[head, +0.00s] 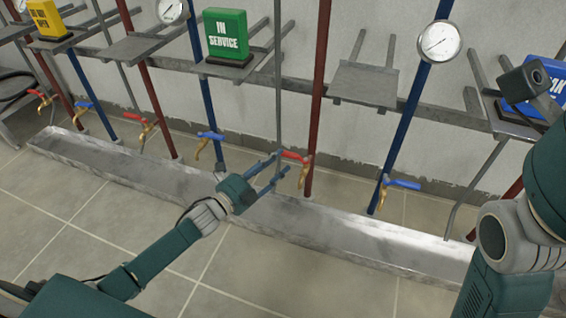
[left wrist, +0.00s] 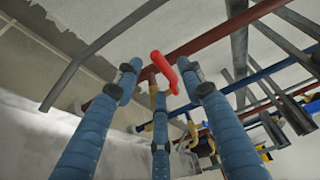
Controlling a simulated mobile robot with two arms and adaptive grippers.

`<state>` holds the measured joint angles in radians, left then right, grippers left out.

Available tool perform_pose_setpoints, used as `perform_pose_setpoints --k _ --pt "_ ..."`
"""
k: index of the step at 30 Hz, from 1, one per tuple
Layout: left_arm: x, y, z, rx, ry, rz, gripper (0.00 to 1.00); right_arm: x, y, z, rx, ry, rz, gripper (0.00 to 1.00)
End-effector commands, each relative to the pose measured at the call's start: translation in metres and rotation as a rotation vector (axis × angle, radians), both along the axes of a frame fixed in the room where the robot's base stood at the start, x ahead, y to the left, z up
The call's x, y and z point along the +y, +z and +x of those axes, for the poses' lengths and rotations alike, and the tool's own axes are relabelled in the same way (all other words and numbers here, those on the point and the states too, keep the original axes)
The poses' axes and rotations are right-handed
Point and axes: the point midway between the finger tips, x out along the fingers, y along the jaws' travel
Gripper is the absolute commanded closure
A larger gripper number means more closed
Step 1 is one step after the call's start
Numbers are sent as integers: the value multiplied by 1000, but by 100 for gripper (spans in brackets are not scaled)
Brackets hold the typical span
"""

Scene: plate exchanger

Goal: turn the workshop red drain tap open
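A red tap lever (head: 294,156) sits on a brass tap body (head: 304,174) on a red vertical pipe near the middle of the head view. No label shows whether this is the workshop tap. My left gripper (head: 280,165) is beside this lever, its fingers spread and pointing at it. In the left wrist view the red lever (left wrist: 165,72) shows between and beyond the tips of the open fingers (left wrist: 160,86). I cannot tell whether any finger touches it. Other red levers (head: 134,116) and (head: 38,94) are further left.
Blue levers (head: 402,185) and (head: 210,135) flank the red one. A long metal trough (head: 330,222) runs under the taps. A green "IN SERVICE" sign (head: 226,32) stands on a shelf, with gauges (head: 439,41) nearby. The tiled floor (head: 340,280) in front is clear.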

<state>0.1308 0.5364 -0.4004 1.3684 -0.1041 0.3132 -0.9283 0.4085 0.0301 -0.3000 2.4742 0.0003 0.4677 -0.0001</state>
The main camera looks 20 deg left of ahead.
Motion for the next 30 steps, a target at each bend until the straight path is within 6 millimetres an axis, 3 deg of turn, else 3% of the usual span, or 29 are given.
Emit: perform_pose_setpoints --k 6,17,23,30 --pt "-11 -1 24 -2 0 0 60 1 2 -13 -43 -2 -2 51" --pt "-14 1 29 0 0 -1 60 1 5 -15 -48 -2 -2 51" --pt "-13 1 29 0 0 -1 98 1 5 -15 -49 -2 -2 51" --pt "-13 0 29 0 1 -1 100 1 5 -15 -49 -2 -2 51"
